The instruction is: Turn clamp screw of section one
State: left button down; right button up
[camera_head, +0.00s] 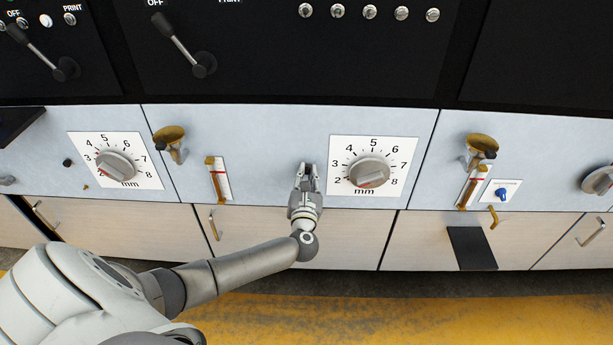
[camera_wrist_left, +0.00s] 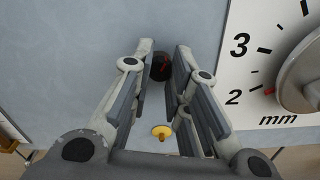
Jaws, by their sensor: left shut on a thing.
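My left gripper (camera_head: 308,170) is at the pale blue panel, just left of a numbered mm dial (camera_head: 369,172). The dial's knob also shows at the right of the left wrist view (camera_wrist_left: 303,75). My right gripper is not in view.
A small brass knob (camera_wrist_left: 162,131) sits below the screw. A brass-ended gauge (camera_head: 218,178) is to the left. Another dial (camera_head: 115,165) with a dark screw (camera_head: 67,162) is farther left. Black panels with levers (camera_head: 184,45) are above, wooden drawers (camera_head: 345,240) below.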

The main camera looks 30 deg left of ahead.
pick_arm(q)
jog(key=shift+s+f+m, duration=0.1)
jog(key=shift+f+m, duration=0.05)
jog(key=shift+m, duration=0.65)
jog(key=m+p, duration=0.3)
jog(key=m, duration=0.2)
jog(key=m+p, duration=0.3)
jog(key=m, duration=0.3)
jog(key=shift+m, duration=0.3)
jog(key=m+p, duration=0.1)
jog(key=m, duration=0.3)
jog(key=shift+m+p, duration=0.3)
jog(key=m+p, duration=0.1)
jog(key=m, duration=0.3)
jog(key=shift+m, duration=0.3)
jog(key=c, duration=1.3)
grip_release()
jog(key=shift+c, duration=0.2)
